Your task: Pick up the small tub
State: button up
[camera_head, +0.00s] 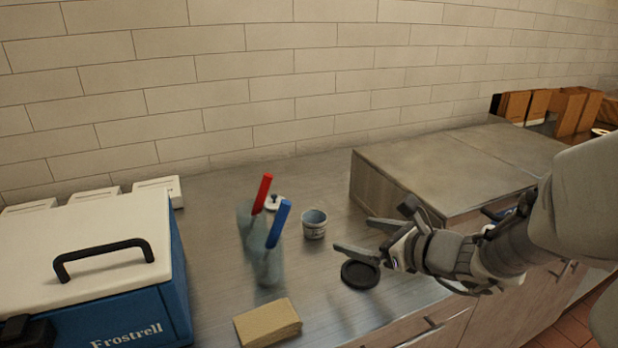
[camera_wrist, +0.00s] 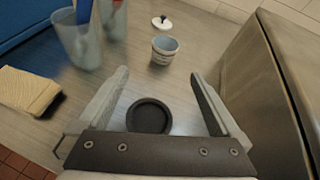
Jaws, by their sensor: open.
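The small tub (camera_head: 314,224) is a pale round cup with a printed side and an open top. It stands upright on the metal counter, left of the raised wooden-sided box. My gripper (camera_head: 354,237) is open and empty, to the right of the tub and apart from it. In the wrist view the tub (camera_wrist: 164,49) lies beyond the open fingers (camera_wrist: 160,80), near the middle, with nothing between them.
A black round dish (camera_head: 360,274) lies below my gripper. Two clear containers with a red handle (camera_head: 262,193) and a blue handle (camera_head: 278,223) stand left of the tub. A small white lid (camera_head: 274,202) lies behind. A raised steel-topped unit (camera_head: 450,170) stands right; a cooler (camera_head: 100,260) left.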

aim_at(321, 224)
jog(key=shift+w+d+f+m, duration=0.1)
jog(key=shift+w+f+m, duration=0.15)
jog(key=shift+w+m, duration=0.1)
jog(key=b+x, duration=0.3)
jog(key=x, duration=0.8)
jog(key=shift+w, duration=0.25)
jog(key=shift+b+x, duration=0.85)
jog(key=shift+x, duration=1.85)
jog(key=shift+d, duration=0.1)
jog(key=c, duration=1.3)
jog(key=shift+r, duration=0.1)
